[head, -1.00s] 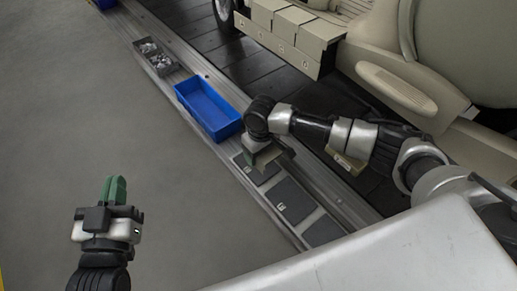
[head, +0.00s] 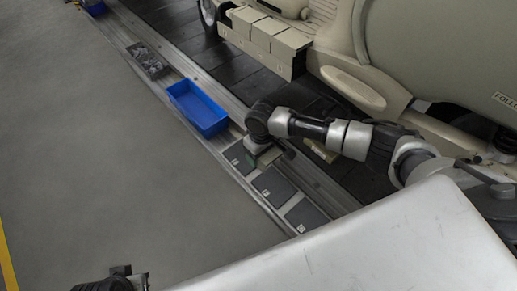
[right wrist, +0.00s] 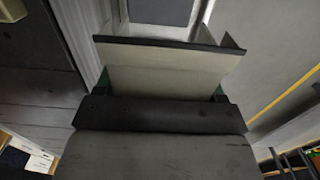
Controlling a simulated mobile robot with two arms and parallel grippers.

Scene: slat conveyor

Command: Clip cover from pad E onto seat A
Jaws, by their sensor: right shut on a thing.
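My right gripper (head: 262,158) is shut on a beige cover in the head view, above the dark pads, where the arm and hand hide most of the cover. In the right wrist view the cover (right wrist: 165,58) is a pale plate with a dark edge, between green fingers. Dark square pads (head: 273,187) lie in a row on the rail; their letters are too small to read. Beige seat blocks (head: 270,30) stand in a row at the top; which is A cannot be told. My left gripper (head: 115,283) is cut off at the bottom left, its fingers out of view.
A blue bin (head: 197,108) sits on the rail beyond the pads, and a grey tray of small parts (head: 148,62) farther back. Dark conveyor slats (head: 190,40) run beside the rail. Open grey floor lies to the left.

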